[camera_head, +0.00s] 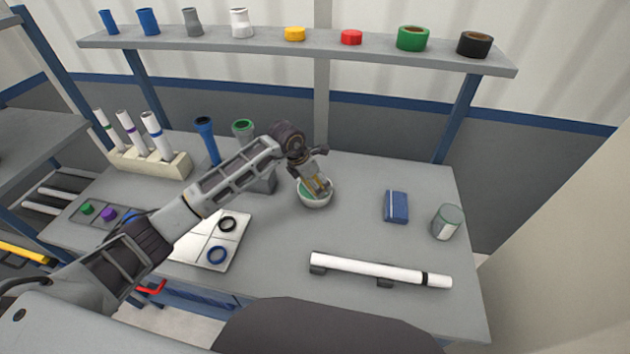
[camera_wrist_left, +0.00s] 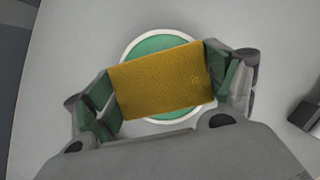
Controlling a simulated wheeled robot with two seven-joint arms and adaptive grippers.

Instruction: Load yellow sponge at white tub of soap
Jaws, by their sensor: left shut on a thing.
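The yellow sponge (camera_wrist_left: 162,80) fills the space between the two fingers of my left gripper (camera_wrist_left: 165,85) in the left wrist view, and the gripper is shut on it. Behind the sponge is the white tub (camera_wrist_left: 127,46), with green soap (camera_wrist_left: 150,45) inside. In the head view my left gripper (camera_head: 318,187) points down over the white tub (camera_head: 316,204), and the green soap (camera_head: 305,190) shows at its left. The sponge is mostly hidden there by the gripper. I cannot tell whether it touches the soap. My right gripper is not in view.
A blue box (camera_head: 396,206) and a grey can (camera_head: 446,222) stand right of the tub. A white pipe (camera_head: 375,269) lies on holders in front. A white tray with rings (camera_head: 190,247) is at left. Table space around the tub is mostly clear.

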